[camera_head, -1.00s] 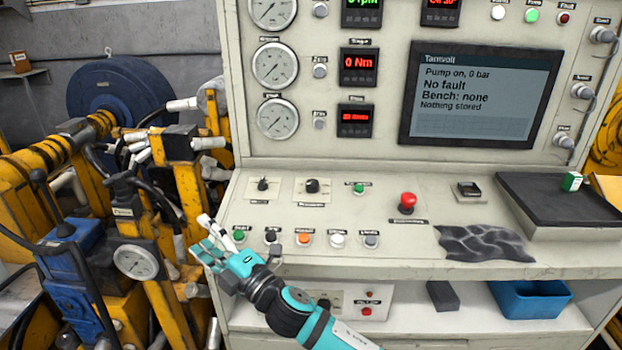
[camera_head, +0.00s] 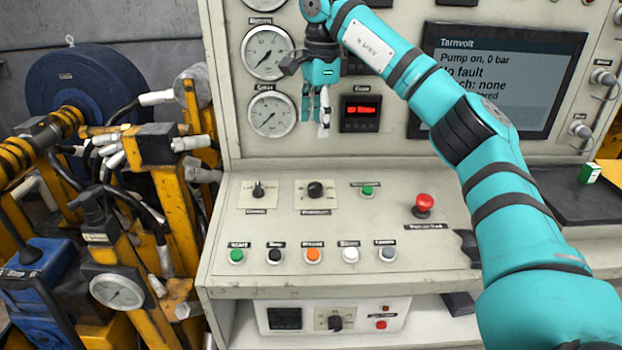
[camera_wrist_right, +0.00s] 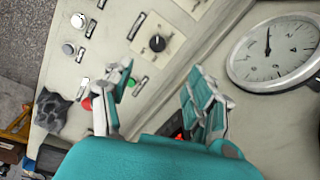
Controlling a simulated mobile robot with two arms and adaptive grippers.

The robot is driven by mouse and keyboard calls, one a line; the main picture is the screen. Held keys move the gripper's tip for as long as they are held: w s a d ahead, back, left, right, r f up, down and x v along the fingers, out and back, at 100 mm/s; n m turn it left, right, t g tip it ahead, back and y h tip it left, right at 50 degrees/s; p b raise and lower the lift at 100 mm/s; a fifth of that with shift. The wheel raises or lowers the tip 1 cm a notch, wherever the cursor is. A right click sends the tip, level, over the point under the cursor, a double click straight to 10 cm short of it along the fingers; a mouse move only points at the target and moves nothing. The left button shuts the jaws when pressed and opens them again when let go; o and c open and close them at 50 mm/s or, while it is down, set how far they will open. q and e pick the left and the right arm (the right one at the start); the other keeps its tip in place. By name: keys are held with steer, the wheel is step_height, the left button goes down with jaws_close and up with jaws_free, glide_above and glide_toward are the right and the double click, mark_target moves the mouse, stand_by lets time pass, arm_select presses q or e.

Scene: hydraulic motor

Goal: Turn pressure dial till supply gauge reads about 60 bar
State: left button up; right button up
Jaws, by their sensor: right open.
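A black knob (camera_head: 315,189) on a pale plate sits on the sloped console; its label looks like the pressure dial's, but is blurred. It appears in the right wrist view (camera_wrist_right: 157,43). A lower gauge (camera_head: 271,114) and an upper gauge (camera_head: 265,52) stand on the upright panel. I cannot tell for sure which is the supply gauge. The screen (camera_head: 500,75) reads "Pump on, 0 bar", partly covered by my right arm. My right gripper (camera_head: 315,115) is open and empty, pointing down above the knob, apart from it. My left gripper is out of view.
A smaller knob (camera_head: 258,190) is left of the dial, a green button (camera_head: 367,190) right. A row of buttons (camera_head: 313,255) lies in front; a red mushroom button (camera_head: 423,203) is to the right. Another knob (camera_head: 335,322) is on the lower box.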

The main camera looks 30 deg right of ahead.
steer(key=p, duration=0.1)
glide_toward(317, 185)
steer(key=f, duration=0.6)
steer(key=w+f, duration=0.1)
steer(key=f, duration=0.2)
steer(key=shift+f, duration=0.15)
steer(key=shift+a, duration=0.1)
steer(key=c, duration=1.1)
